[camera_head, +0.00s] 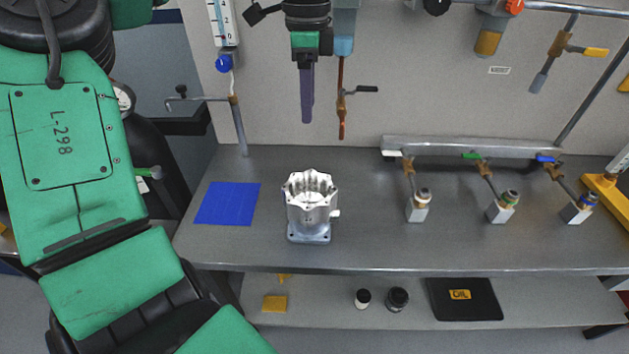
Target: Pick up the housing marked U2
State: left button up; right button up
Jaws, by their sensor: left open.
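A silvery machined housing (311,214) with a scalloped open top and a square base stands upright on the grey workbench. A small stub sticks out on its right side. No U2 mark can be read on it from here. My left gripper (307,120) hangs from the top of the picture with its fingers pointing down. It is above and behind the housing in the picture, apart from it and empty. Its fingers are seen nearly edge-on; it is open. My right gripper does not show.
A blue mat (227,203) lies bare left of the housing. Pipe fittings with valves (498,208) stand along the bench (380,240) to the right. A copper pipe (341,105) hangs near my gripper. A lower shelf (330,315) holds jars and a dark OIL tray (440,308).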

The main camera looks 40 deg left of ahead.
pick_arm(q)
jog(key=b, duration=0.2)
send_over(312, 172)
notch_tip(312, 172, down, 5)
notch_tip(312, 172, down, 13)
jog(key=p, duration=0.4)
jog(key=shift+s+r, duration=0.1)
jog(key=shift+s, duration=0.05)
jog(key=shift+f, duration=0.4)
grip_shut()
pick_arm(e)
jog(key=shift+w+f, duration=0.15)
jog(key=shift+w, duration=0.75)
pick_arm(q)
jog(key=shift+r, duration=0.15)
